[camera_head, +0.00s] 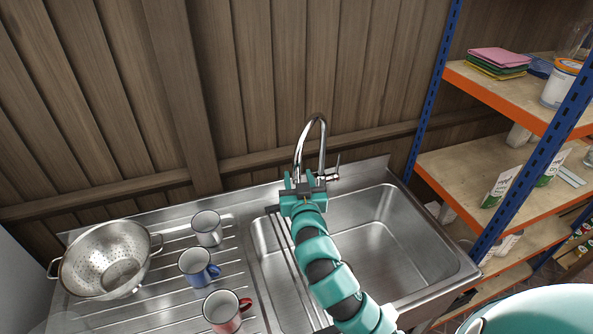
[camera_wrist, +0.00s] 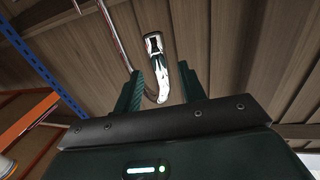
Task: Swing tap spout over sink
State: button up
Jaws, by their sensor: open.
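The chrome tap (camera_head: 322,150) stands at the back rim of the sink (camera_head: 385,235), with an arched spout and a small lever on its right. The spout's left leg comes down to my gripper (camera_head: 303,180), near the left part of the sink. My gripper is open. In the wrist view, the spout's end (camera_wrist: 154,45) shows in the gap between my two fingers (camera_wrist: 163,88), with its curve low between them. I cannot tell whether either finger touches it. My arm hides part of the basin and the tap's base.
A metal colander (camera_head: 108,258) and three mugs, grey (camera_head: 208,228), blue (camera_head: 197,267) and red (camera_head: 224,311), stand on the drainboard at left. A blue-and-orange shelf rack (camera_head: 500,165) stands close at right. A wooden wall (camera_head: 250,80) is behind the tap.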

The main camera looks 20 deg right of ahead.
aim_at(297, 172)
jog(key=shift+w+d+p, duration=0.15)
jog(key=shift+w+p, duration=0.15)
jog(key=shift+w, duration=0.65)
jog(key=shift+w+d+p, duration=0.15)
jog(key=shift+w+p, duration=0.1)
jog(key=shift+w, duration=0.7)
grip_shut()
